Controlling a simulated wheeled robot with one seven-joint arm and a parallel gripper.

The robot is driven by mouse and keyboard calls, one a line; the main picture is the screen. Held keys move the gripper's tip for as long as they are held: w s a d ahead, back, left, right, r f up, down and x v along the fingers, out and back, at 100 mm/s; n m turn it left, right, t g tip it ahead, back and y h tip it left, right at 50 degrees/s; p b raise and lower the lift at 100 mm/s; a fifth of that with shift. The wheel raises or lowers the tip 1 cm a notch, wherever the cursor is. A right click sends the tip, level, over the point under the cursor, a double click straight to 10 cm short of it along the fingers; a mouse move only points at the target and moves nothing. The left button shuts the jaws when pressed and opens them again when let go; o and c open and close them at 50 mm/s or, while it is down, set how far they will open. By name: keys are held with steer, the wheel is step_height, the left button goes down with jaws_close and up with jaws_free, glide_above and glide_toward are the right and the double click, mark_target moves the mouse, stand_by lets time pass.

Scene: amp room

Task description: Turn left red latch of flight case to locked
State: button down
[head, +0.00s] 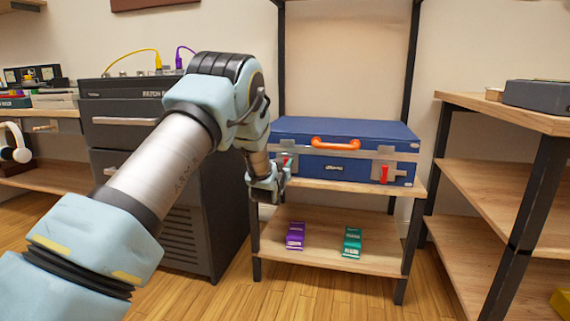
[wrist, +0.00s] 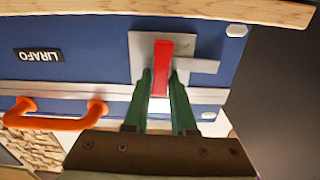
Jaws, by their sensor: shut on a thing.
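The blue flight case (head: 345,132) lies on the upper wooden shelf, its front facing me. Its left red latch (wrist: 161,62) stands upright on a grey metal plate (wrist: 203,66) in the wrist view, where the case appears upside down. My gripper (wrist: 162,80) has its two green fingers on either side of this latch, shut on it. In the head view my gripper (head: 272,182) is at the case's front left corner and mostly hides that latch. The right red latch (head: 384,174) is also upright and clear of the gripper.
An orange handle (head: 335,143) sticks out between the latches. A dark amp cabinet (head: 205,195) stands close on the left, and a wooden shelf unit (head: 500,185) on the right.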

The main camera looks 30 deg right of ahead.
steer(key=m, duration=0.4)
steer(key=shift+s+d+f+m, duration=0.1)
steer(key=shift+s+d+m, duration=0.15)
steer(key=shift+d+m, duration=0.05)
steer(key=shift+s+d+f+m, duration=0.1)
steer(key=shift+f+m, duration=0.15)
steer(key=shift+m, duration=1.85)
steer(key=shift+s+d+f+m, duration=0.1)
steer(key=shift+f+m, duration=0.15)
steer(key=shift+m, duration=1.85)
steer(key=shift+s+d+f+m, duration=0.1)
steer(key=shift+f+m, duration=0.15)
steer(key=shift+m, duration=1.85)
steer(key=c, duration=0.7)
jaws_free()
steer(key=p+v, duration=0.2)
steer(key=v, duration=0.8)
steer(key=shift+s+a, duration=0.3)
